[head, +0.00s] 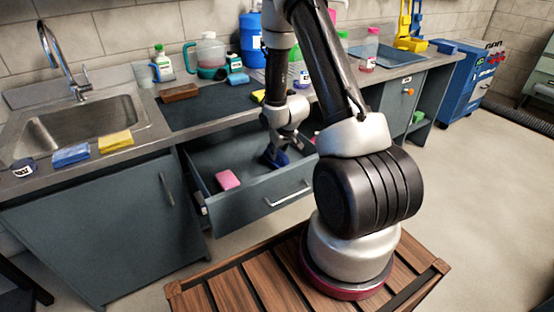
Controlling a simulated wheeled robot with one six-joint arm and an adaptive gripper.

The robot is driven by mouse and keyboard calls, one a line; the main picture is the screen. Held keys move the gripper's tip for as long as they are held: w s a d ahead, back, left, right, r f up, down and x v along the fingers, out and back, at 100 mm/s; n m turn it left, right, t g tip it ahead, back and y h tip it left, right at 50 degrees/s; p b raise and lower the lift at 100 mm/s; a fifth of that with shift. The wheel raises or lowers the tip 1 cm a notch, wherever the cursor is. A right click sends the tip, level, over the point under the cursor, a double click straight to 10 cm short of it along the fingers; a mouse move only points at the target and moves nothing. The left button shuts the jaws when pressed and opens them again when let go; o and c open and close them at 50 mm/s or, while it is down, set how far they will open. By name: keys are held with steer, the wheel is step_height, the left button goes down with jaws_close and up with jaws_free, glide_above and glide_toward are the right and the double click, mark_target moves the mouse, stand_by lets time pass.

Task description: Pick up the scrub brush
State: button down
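My gripper (274,150) points down into the open drawer (228,205) under the counter. A dark blue object (275,160) shows at its fingertips; it may be a scrub brush, but it is too small and covered to be sure. I cannot tell whether the fingers are shut on it or only around it. A pink sponge-like block (227,180) lies in the drawer, to the left of the gripper and apart from it. A brown block (180,92), possibly a wooden brush, lies on the counter behind the drawer. My arm hides the drawer's right part.
A sink (95,125) is at the left, with a blue sponge (72,155) and a yellow sponge (115,141) on the counter's front edge. Bottles and jugs stand along the back. The drawer's front wall and handle (290,194) stick out toward me.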

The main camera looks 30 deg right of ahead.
step_height(320, 180, up, 10)
steer(key=a+r, duration=1)
steer(key=a, duration=0.4)
steer(key=shift+s+r, duration=0.2)
steer(key=shift+s, duration=0.15)
steer(key=d+f, duration=0.4)
steer(key=f, duration=0.1)
steer(key=d+f, duration=1)
steer(key=shift+w+f, duration=0.3)
steer(key=shift+f, duration=2.25)
